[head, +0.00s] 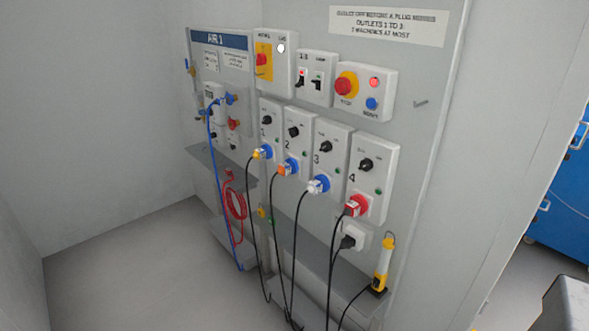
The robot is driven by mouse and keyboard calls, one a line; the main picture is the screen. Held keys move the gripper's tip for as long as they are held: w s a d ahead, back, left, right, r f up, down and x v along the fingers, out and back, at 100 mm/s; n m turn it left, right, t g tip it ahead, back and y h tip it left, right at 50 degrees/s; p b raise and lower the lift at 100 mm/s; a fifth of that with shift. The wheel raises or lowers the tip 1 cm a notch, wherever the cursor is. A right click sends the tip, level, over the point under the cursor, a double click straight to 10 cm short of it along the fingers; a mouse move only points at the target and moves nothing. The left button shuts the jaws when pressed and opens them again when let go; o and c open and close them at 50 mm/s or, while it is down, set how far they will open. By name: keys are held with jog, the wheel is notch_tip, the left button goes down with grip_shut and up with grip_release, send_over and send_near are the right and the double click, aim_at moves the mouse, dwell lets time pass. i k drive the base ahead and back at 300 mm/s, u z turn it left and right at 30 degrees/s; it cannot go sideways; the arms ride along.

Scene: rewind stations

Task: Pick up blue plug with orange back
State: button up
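The blue plug with the orange back (288,168) sits in the socket of outlet 2 (302,142) on the wall panel, with its black cable hanging down. A blue plug with a yellow back (261,152) is in outlet 1, to its left. A blue plug with a whitish back (317,185) is in outlet 3, to its right. My gripper is not in view.
A red plug (355,206) is in outlet 4. Several black cables hang in front of a grey shelf (310,268). A yellow lamp (383,263) stands at the right. A coiled red hose (235,205) hangs at the left. The floor (130,270) at left is clear.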

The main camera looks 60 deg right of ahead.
aim_at(285, 168)
jog(key=z, duration=4.9)
jog(key=i, duration=0.1)
jog(key=u, duration=3.2)
jog(key=k, duration=0.9)
jog(key=u, duration=0.15)
jog(key=i, duration=0.7)
jog(key=z, duration=0.05)
